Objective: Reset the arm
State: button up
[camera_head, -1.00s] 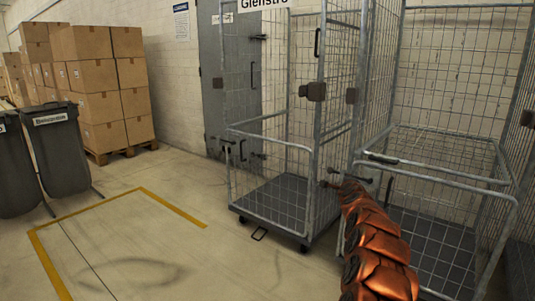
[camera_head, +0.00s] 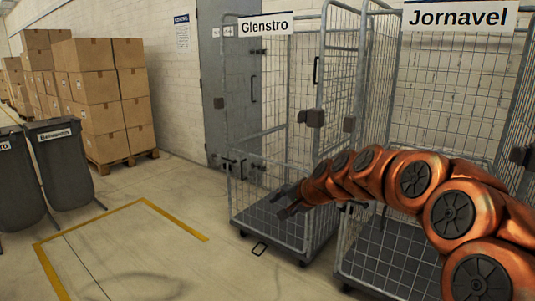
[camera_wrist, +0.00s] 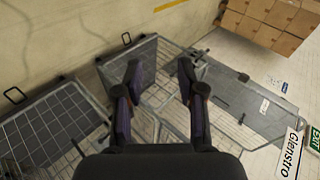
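My arm is orange and reaches in from the right of the head view, bent in an arch. My gripper (camera_head: 290,205) is at its left end, in front of the Glenstro cage trolley (camera_head: 312,180). In the wrist view my gripper (camera_wrist: 158,85) has its two dark fingers spread apart with nothing between them. The trolley's mesh and floor show beyond the fingers. Whether the gripper touches the trolley cannot be told.
The Jornavel cage trolley (camera_head: 370,262) stands to the right, partly behind my arm. Two dark bins (camera_head: 65,175) stand at the left, before stacked cartons (camera_head: 100,92). A yellow-marked floor area (camera_head: 120,260) is empty. A grey door (camera_head: 212,90) is behind.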

jog(key=s+d+r+n+g+h+p, duration=0.1)
jog(key=s+r+n+g+p, duration=0.15)
jog(key=s, duration=0.85)
jog(key=s+d+r+n+g+h+p, duration=0.1)
jog(key=s+n+g+p, duration=0.2)
jog(key=s, duration=0.8)
jog(key=s+d+n+g+h+p, duration=0.1)
jog(key=s+d+p, duration=0.3)
jog(key=s, duration=0.9)
jog(key=s+d+g+h+p, duration=0.3)
jog(key=s+d, duration=0.5)
jog(key=s, duration=0.6)
jog(key=shift+r+n+p, duration=0.3)
jog(key=shift+n+p, duration=0.05)
jog(key=shift+p, duration=0.1)
